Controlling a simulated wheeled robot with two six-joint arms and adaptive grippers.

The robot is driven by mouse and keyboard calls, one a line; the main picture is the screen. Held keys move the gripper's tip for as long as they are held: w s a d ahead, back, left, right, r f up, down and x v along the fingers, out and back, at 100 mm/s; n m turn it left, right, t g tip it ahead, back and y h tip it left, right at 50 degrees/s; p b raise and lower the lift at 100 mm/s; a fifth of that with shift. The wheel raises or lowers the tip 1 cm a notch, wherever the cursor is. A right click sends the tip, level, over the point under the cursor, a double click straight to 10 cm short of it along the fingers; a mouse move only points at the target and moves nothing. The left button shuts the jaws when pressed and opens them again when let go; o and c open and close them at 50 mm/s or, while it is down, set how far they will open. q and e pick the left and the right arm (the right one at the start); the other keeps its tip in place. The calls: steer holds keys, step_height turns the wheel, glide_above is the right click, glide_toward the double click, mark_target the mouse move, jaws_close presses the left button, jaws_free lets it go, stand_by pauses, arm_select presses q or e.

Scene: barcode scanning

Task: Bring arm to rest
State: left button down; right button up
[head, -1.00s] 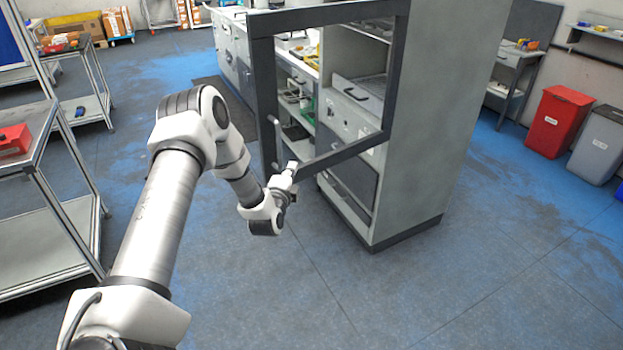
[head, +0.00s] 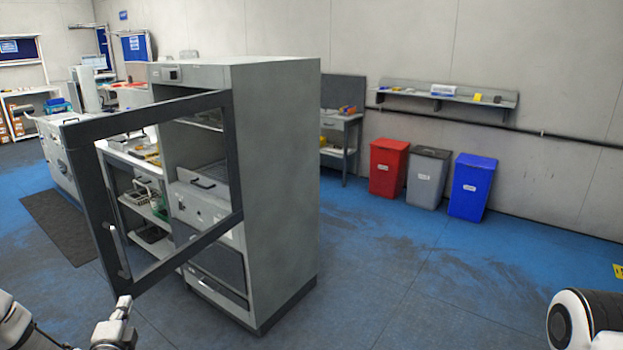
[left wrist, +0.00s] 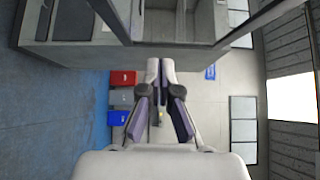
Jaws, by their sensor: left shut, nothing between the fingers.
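My left gripper (head: 123,302) is at the bottom left of the head view, with its tip right by the lower corner of the open cabinet door (head: 80,165). I cannot tell whether it touches the door. In the left wrist view its fingers (left wrist: 160,68) are together with nothing between them. The door is a dark frame with a see-through middle, swung wide from the tall grey cabinet (head: 275,190). A part of my right arm (head: 590,322) shows at the bottom right, but its gripper is out of view.
A red bin (head: 388,168), a grey bin (head: 427,178) and a blue bin (head: 472,188) stand along the back wall under a shelf (head: 450,100). A dark mat (head: 60,225) lies on the floor at the left. The floor (head: 420,285) right of the cabinet is clear.

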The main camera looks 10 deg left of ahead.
arm_select(q)
steer(key=s+d+f+m+g+h+b, duration=0.1)
steer(key=s+d+f+m+g+h, duration=0.2)
steer(key=d+f, duration=0.75)
steer(key=s+d+f+m+g+h+b, duration=0.15)
steer(key=d+f+h, duration=0.45)
steer(key=d, duration=0.8)
steer(key=s+d+f+n+g, duration=0.1)
steer(key=s+f+n+g, duration=0.2)
steer(key=s+n, duration=0.3)
steer(key=s+d+f+n+g, duration=0.2)
steer(key=s+f+n+g, duration=0.1)
steer(key=s, duration=0.6)
steer(key=s+d+f+n+g+y, duration=0.1)
steer(key=s+d+f+n+g, duration=0.1)
steer(key=s+n+g, duration=0.3)
steer(key=s+f+n+b, duration=0.1)
steer(key=s+n, duration=0.2)
steer(key=shift+d+f+n+g, duration=0.2)
steer(key=shift+n+g, duration=0.15)
